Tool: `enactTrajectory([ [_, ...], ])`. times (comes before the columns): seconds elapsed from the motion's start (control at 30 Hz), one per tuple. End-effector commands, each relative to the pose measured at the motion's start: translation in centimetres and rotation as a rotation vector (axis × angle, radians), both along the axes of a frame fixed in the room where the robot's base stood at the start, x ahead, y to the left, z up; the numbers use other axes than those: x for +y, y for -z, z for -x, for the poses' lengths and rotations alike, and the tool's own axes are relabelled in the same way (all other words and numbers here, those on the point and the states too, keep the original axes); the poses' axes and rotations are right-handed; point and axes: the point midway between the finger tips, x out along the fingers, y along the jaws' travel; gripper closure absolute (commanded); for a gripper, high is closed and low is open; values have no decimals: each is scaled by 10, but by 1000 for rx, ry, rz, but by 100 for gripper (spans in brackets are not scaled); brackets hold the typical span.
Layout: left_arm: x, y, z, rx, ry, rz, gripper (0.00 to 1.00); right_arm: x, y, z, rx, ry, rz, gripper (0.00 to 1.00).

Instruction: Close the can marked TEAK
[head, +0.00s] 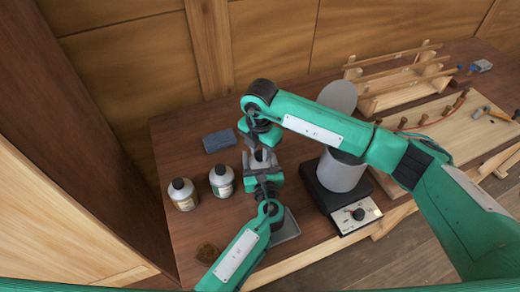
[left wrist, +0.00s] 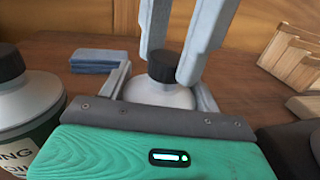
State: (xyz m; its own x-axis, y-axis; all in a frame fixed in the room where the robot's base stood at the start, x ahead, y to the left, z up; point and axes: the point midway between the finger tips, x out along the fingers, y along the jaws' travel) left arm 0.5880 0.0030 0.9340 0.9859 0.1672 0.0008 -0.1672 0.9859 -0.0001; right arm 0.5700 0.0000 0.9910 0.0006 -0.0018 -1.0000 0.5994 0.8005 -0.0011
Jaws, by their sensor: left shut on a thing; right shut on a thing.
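A pale can (left wrist: 160,94) with a black cap (left wrist: 170,66) stands between the fingers of my left gripper (head: 262,163) in the left wrist view. The left gripper is shut on the can's body. My right gripper (head: 258,146) comes down from above, and its fingers (left wrist: 178,66) are shut on the black cap, which sits at the can's neck. I cannot tell how tight the cap is. The held can's label is hidden, so I cannot read TEAK on it. In the head view the arms cover most of this can.
Two other black-capped cans (head: 182,194) (head: 222,180) stand to the left. A grey pot (head: 341,172) with a raised lid (head: 338,97) stands on a black heater (head: 325,200) at right. A wooden rack (head: 395,85) stands at the back right.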

Motion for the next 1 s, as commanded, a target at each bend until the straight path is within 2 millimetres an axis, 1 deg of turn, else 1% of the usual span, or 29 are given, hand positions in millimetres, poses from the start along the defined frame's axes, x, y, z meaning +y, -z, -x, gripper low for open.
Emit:
enactTrajectory([
  [0.1, 0, 1, 0, 2, 0, -1, 100, 1, 0, 0, -1, 201, -4, 92],
  [0.6, 0, 1, 1, 2, 0, -1, 100, 0, 0, 0, 0, 1075, -3, 92],
  [0.7, 0, 1, 1, 2, 1, -1, 100, 8, -1, 1, 0, 1254, -18, 92],
  [0.8, -1, 1, 1, 3, 2, 0, 100, 9, -3, 0, -2, 1352, -24, 92],
  [0.9, -2, 2, 2, 3, 4, 0, 100, 7, -3, -1, -1, 1427, -19, 92],
  [1.0, -3, 2, 2, 4, 5, 0, 100, 3, -2, -1, 0, 1474, -13, 92],
])
